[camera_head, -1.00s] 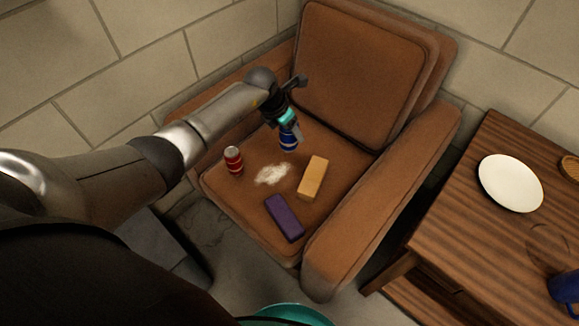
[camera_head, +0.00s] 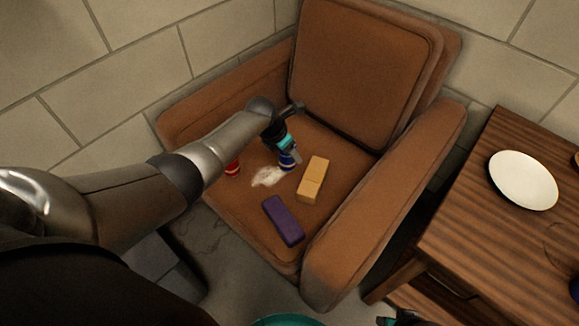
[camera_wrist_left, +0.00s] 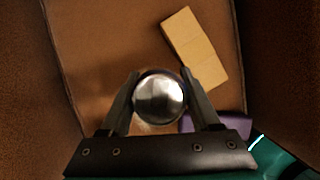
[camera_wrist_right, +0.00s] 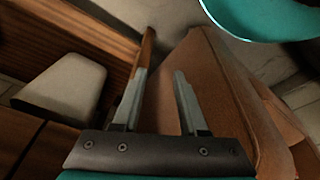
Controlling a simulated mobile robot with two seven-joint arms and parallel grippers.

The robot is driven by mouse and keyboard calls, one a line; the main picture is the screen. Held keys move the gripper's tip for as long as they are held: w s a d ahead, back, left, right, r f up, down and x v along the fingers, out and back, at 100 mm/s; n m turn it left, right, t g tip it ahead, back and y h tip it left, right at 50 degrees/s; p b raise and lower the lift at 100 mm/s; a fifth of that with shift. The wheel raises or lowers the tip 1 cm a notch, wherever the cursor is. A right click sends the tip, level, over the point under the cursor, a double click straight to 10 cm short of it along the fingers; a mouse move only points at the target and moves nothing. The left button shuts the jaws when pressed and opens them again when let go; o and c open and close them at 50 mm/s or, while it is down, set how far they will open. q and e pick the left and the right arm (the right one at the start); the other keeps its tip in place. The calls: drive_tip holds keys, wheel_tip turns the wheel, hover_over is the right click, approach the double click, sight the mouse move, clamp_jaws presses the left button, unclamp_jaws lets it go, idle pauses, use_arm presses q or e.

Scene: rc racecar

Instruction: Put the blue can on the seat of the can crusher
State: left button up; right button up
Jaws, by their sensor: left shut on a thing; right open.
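The blue can (camera_head: 287,161) is over the seat of the brown armchair, between the fingers of my left gripper (camera_head: 290,152). In the left wrist view its round silver top (camera_wrist_left: 159,97) shows, with the left fingers (camera_wrist_left: 160,92) shut on its sides. I cannot tell whether its base touches the seat. My right gripper (camera_wrist_right: 157,88) is open and empty in the right wrist view, beside brown upholstery. I cannot make out a can crusher in any view.
On the armchair (camera_head: 384,204) are a yellow block (camera_head: 312,180), a purple block (camera_head: 283,220), a white patch (camera_head: 268,176) and a red can (camera_head: 232,167), partly hidden by my left arm. A wooden table (camera_head: 470,230) with a white plate (camera_head: 523,180) stands right.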

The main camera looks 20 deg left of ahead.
sight(287, 161)
use_arm(q)
drive_tip(key=shift+f+b, duration=0.8)
drive_tip(key=shift+f, duration=0.65)
wheel_tip(287, 161, down, 3)
drive_tip(key=shift+r+b, duration=0.1)
drive_tip(key=shift+b, duration=0.9)
drive_tip(key=shift+f, duration=0.2)
use_arm(e)
wheel_tip(287, 161, up, 9)
drive_tip(key=w+t, duration=0.1)
drive_tip(key=w, duration=0.1)
drive_tip(key=shift+w+a+f, duration=0.15)
use_arm(q)
drive_tip(key=shift+f+b, duration=0.35)
drive_tip(key=shift+b, duration=0.15)
drive_tip(key=o, duration=1.1)
drive_tip(key=shift+o, duration=0.9)
use_arm(e)
drive_tip(key=shift+r+t, duration=0.3)
drive_tip(key=shift+r, duration=0.45)
use_arm(q)
drive_tip(key=shift+r, duration=0.2)
use_arm(e)
drive_tip(key=shift+f, duration=0.1)
